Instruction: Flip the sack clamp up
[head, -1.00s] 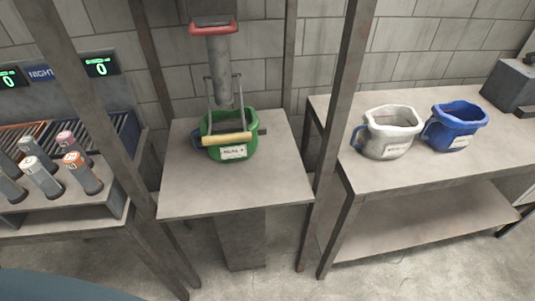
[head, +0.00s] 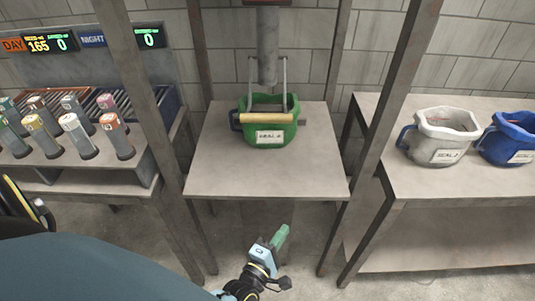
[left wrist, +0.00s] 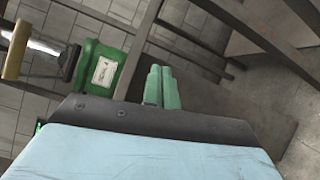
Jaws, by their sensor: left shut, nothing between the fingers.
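The sack clamp (head: 267,118) is a hinged grey metal bail with a tan bar. It hangs down from the grey spout (head: 267,45), and its bar lies across the front of the green sack (head: 279,136) on the small middle table. The tan bar also shows at the left of the left wrist view (left wrist: 16,50), beside the green sack (left wrist: 104,70). My left gripper (head: 281,236) is in front of and below the table edge, apart from the clamp. Its green fingers (left wrist: 160,88) are together and hold nothing. My right gripper is not in view.
The middle table (head: 225,165) stands between upright steel posts (head: 395,110). A rack of several capped cylinders (head: 75,130) is at left under counters. A white sack (head: 440,140) and a blue sack (head: 510,140) stand on the right table.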

